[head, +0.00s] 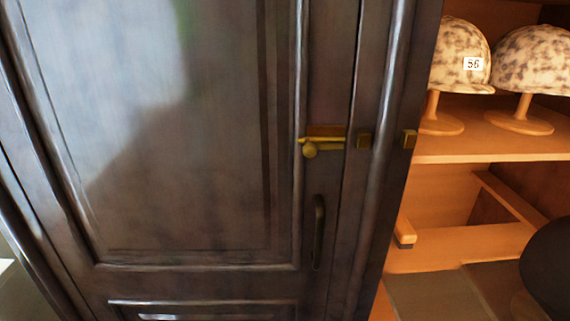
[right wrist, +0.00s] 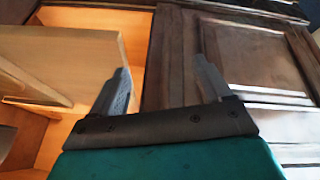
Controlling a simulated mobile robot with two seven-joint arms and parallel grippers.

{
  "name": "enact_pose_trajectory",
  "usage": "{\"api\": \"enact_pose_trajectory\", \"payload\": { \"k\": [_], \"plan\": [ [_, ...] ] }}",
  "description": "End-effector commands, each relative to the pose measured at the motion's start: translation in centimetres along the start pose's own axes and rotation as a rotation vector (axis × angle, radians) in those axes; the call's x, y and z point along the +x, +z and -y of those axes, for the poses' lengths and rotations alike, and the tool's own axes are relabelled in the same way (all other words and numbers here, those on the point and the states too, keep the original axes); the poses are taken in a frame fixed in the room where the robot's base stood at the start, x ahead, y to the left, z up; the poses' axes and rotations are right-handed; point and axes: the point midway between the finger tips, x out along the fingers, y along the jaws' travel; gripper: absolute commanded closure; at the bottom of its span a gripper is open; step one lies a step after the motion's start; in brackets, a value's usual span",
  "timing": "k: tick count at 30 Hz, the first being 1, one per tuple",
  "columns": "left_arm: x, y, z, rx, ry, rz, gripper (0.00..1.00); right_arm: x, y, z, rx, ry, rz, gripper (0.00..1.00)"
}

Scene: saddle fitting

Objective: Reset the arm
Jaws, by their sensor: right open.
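My right gripper (right wrist: 161,76) shows in the right wrist view with its two grey fingers spread wide apart. Nothing is between the fingers. Behind it are a light wooden panel (right wrist: 50,62) on the left and dark panelled wood (right wrist: 265,60) on the right. Neither gripper shows in the head view. There, a dark wooden cabinet door (head: 220,150) fills the left and middle. It has a brass latch (head: 322,141) and a dark vertical handle (head: 319,232).
On the right of the head view is an open wooden shelf (head: 470,144). It bears two mottled helmets on stands, the left helmet (head: 460,50) tagged 56. A dark rounded shape (head: 548,265) cuts in at the lower right edge; I cannot tell what it is.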

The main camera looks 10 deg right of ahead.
Motion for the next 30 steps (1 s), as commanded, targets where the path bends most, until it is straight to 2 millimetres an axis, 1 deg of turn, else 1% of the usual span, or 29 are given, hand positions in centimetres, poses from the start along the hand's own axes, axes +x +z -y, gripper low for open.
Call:
{"api": "enact_pose_trajectory", "payload": {
  "k": [1,4,8,17,24,27,30],
  "plan": [
    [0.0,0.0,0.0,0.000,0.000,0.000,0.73,-0.2,0.8,1.1,0.004,-0.046,0.040,0.22],
    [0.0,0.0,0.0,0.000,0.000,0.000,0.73,-0.7,2.3,3.0,0.003,-0.130,0.114,0.22],
    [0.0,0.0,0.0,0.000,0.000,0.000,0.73,1.1,1.4,3.0,0.003,-0.119,0.042,0.22],
    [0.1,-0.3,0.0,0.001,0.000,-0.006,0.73,5.0,-0.3,3.8,0.003,-0.124,-0.132,0.22],
    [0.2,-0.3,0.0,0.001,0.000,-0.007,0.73,8.8,-1.2,5.0,0.006,-0.137,-0.354,0.22],
    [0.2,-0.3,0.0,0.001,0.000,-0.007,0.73,9.8,-1.4,5.4,0.008,-0.142,-0.443,0.22],
    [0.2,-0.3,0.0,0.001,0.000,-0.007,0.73,10.3,-1.4,5.6,0.009,-0.146,-0.505,0.22]
  ]
}}
